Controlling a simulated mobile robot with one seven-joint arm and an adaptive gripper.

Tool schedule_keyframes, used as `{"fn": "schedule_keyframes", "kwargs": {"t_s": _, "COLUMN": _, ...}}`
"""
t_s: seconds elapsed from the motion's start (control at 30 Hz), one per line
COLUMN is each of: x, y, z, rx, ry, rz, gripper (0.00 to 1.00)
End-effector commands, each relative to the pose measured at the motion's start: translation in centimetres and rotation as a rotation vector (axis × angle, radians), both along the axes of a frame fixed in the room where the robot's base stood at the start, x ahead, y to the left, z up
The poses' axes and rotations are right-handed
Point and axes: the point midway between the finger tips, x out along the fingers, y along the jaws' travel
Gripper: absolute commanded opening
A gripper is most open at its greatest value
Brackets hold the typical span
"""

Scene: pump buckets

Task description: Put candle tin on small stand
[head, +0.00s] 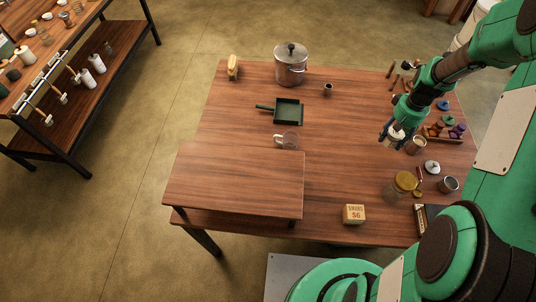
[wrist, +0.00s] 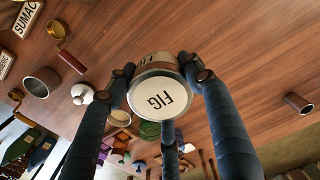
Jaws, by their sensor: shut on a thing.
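A candle tin with a white lid marked FIG (wrist: 160,98) fills the middle of the wrist view. My gripper (wrist: 160,80) has its fingers closed around the tin's sides. In the head view, my gripper (head: 393,130) holds the pale tin (head: 395,140) over the right part of the table; its exact height is hard to tell. A raised wooden platform (head: 240,180) at the table's front left is bare and may be the small stand; I cannot tell for sure. It is well left of my gripper.
A glass mug (head: 287,141) stands just behind the platform. A green pan (head: 287,111) and lidded pot (head: 290,64) are farther back. The middle is clear.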

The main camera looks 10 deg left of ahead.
Motion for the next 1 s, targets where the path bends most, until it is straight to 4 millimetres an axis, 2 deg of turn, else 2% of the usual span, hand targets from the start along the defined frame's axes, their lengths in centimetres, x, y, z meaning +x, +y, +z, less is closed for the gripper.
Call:
{"fn": "schedule_keyframes", "kwargs": {"t_s": 0.17, "x": 0.1, "y": 0.0, "z": 0.9, "rx": -0.001, "ry": -0.003, "rz": 0.000, "gripper": 0.21}}
{"fn": "schedule_keyframes", "kwargs": {"t_s": 0.27, "x": 0.1, "y": 0.0, "z": 2.2, "rx": -0.001, "ry": -0.003, "rz": 0.000, "gripper": 0.21}}
{"fn": "schedule_keyframes", "kwargs": {"t_s": 0.8, "x": 0.1, "y": 0.0, "z": 15.4, "rx": -0.002, "ry": -0.004, "rz": 0.000, "gripper": 0.21}}
{"fn": "schedule_keyframes", "kwargs": {"t_s": 1.0, "x": -0.2, "y": 3.7, "z": 15.5, "rx": 0.000, "ry": 0.000, "rz": 0.084, "gripper": 0.21}}
